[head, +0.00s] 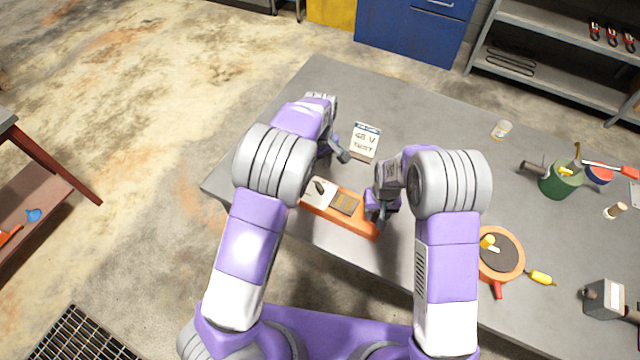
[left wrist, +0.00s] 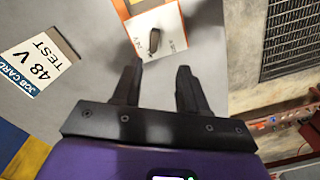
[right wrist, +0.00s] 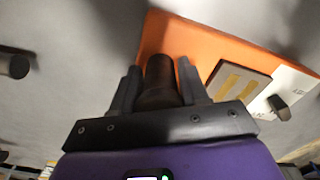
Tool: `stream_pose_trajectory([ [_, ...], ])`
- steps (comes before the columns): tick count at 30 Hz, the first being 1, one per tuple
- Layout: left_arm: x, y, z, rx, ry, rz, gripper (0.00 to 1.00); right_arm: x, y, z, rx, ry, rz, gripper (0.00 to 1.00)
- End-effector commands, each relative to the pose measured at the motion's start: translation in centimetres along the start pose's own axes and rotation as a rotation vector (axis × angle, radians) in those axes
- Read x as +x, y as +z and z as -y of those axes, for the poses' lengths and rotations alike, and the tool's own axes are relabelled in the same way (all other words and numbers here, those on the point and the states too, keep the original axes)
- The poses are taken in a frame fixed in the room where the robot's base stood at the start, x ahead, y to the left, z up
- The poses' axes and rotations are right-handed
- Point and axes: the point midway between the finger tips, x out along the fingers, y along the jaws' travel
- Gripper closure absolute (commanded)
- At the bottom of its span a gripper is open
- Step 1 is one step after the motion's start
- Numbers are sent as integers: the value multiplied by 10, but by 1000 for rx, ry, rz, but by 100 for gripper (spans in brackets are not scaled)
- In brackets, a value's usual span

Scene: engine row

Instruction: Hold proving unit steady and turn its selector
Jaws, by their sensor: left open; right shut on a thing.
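The proving unit (head: 340,211) is an orange box near the table's front edge, with a white dial plate and a tan panel. Its dark selector knob (head: 319,187) also shows in the left wrist view (left wrist: 154,41) and right wrist view (right wrist: 279,107). The dial lettering is too small to read surely. My right gripper (right wrist: 158,72) is shut on the dark upright post (right wrist: 159,85) at the unit's other end. My left gripper (left wrist: 158,72) is open and empty, short of the knob, with its fingers pointing towards the dial plate. In the head view its fingertips are not clear.
A job card (head: 365,141) reading "48 V TEST" lies behind the unit. To the right are a round orange device (head: 499,262), a green pot (head: 560,181) with tools, a small jar (head: 501,130) and a grey box (head: 603,300). The table (head: 440,120) behind the unit is mostly clear.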

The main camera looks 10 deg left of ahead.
Motion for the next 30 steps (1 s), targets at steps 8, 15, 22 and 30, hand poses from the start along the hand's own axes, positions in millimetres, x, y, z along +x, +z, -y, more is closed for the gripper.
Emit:
stream_pose_trajectory([
  [8, 24, -3, -6, 4, 20, -9, 57, 0, 0, 0, -1, 0, -1, 100],
  [15, 74, -3, -8, 5, 20, -9, 57, 0, 0, 0, -1, 0, -1, 100],
  [22, 105, -4, -9, 5, 23, -10, 57, 0, 0, 0, -1, 0, -1, 100],
  [30, 114, -4, -9, 6, 24, -11, 57, 0, 0, 0, -1, 0, -1, 100],
])
